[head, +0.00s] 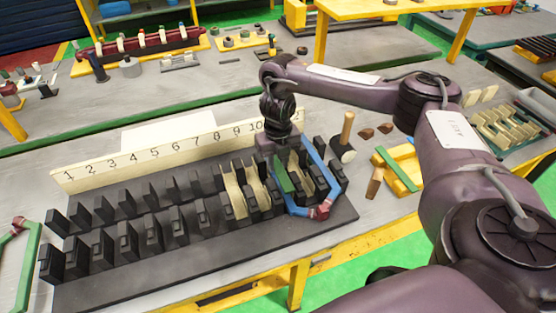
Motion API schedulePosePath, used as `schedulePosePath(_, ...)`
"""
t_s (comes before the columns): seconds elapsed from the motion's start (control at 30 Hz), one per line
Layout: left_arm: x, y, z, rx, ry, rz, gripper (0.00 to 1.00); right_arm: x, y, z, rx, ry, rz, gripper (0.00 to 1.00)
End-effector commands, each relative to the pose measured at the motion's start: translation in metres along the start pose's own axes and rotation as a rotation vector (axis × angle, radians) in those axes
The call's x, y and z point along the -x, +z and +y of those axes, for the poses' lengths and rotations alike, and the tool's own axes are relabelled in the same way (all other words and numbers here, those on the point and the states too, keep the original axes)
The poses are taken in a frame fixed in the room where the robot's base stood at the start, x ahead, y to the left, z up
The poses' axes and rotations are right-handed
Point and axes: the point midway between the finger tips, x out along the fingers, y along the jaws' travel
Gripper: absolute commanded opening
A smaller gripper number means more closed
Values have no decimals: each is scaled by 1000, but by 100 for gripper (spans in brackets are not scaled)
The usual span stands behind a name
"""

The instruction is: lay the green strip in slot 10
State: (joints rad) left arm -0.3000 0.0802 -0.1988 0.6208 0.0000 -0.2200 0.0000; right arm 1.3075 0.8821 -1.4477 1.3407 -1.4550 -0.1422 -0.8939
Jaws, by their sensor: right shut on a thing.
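The green strip (283,177) hangs upright below my right gripper (279,148), which is shut on its top end. It is among the black teeth of the stator model, toward the right end, below the number 10 on the beige number board (140,157). I cannot tell whether its lower end is inside slot 10 or just above it. Beige liners (233,192) stand in several slots near it. A blue coil (313,160) with a red piece (320,211) loops around the right-end teeth, just right of the strip. My left gripper is not in view.
A mallet (344,140) stands right of the block, near small brown pieces and a yellow block with a green strip on it (399,160). A green coil (28,250) lies at the left edge. The left teeth are clear of coils. Other workbenches stand behind.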

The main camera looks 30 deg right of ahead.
Motion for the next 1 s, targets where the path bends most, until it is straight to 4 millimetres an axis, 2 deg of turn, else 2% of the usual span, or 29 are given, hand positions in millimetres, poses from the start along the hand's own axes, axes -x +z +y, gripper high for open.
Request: schedulePosePath(1.0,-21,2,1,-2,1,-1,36,-32,0,0,1,0,-1,0)
